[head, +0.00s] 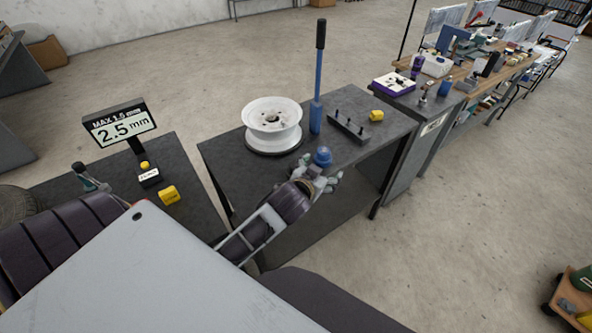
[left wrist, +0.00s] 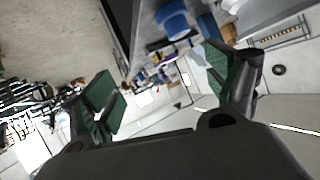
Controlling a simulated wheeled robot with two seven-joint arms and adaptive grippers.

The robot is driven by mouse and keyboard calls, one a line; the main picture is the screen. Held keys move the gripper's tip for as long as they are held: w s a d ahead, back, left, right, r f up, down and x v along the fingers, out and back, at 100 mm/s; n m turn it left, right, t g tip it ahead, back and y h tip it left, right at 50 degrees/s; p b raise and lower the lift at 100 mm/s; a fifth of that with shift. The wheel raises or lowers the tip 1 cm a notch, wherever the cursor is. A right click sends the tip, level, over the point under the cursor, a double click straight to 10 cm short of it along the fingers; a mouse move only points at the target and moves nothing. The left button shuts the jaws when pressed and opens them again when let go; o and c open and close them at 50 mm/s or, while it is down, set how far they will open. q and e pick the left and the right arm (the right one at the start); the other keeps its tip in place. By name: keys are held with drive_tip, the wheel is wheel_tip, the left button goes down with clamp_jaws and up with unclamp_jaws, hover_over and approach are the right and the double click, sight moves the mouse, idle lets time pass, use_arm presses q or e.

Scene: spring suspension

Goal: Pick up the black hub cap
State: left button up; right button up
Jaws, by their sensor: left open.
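I cannot make out a black hub cap for certain in either view. A white wheel rim (head: 272,117) lies flat on a dark round base on the dark table (head: 228,165). My left gripper (head: 324,180) is open at the table's front edge, just in front of a blue rounded object (head: 322,156). Nothing shows between its fingers. In the left wrist view the green-padded fingers (left wrist: 162,92) are spread apart, and a blue object (left wrist: 172,20) shows beyond them near the top. My right gripper is not in view.
A blue post with a black handle (head: 317,90) stands beside the rim. A black block with pegs (head: 348,127) and a yellow block (head: 376,116) lie to its right.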

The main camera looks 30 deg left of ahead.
use_arm(q)
drive_tip(key=w+d+r+m+t+h, duration=0.3)
drive_tip(key=d+r+t, duration=0.1)
drive_tip(key=r, duration=0.4)
drive_tip(key=w+d+r+m+t+h, duration=0.2)
drive_tip(key=w+d+r+t+h, duration=0.15)
drive_tip(key=r, duration=0.45)
drive_tip(key=s+d+r+m+g+h, duration=0.2)
drive_tip(key=d+m+g+h, duration=0.35)
drive_tip(key=m+h, duration=0.2)
drive_tip(key=s+d+r+m+g+h, duration=0.1)
drive_tip(key=s+d+m+g+h, duration=0.1)
drive_tip(key=d+m+g+h, duration=0.45)
drive_tip(key=a+f+m+g+y, duration=0.3)
drive_tip(key=f+y, duration=0.1)
drive_tip(key=f, duration=0.2)
drive_tip(key=a+f+m+g+y, duration=0.25)
drive_tip(key=f+g+y, duration=0.2)
drive_tip(key=f, duration=0.25)
drive_tip(key=w+a+f+n+y, duration=0.1)
drive_tip(key=a+n+y, duration=0.5)
drive_tip(key=a, duration=1.8)
drive_tip(key=y, duration=0.4)
drive_tip(key=shift+w+a+f+g+y, duration=0.2)
drive_tip(key=shift+a+g+y, duration=0.1)
drive_tip(key=shift+g, duration=0.1)
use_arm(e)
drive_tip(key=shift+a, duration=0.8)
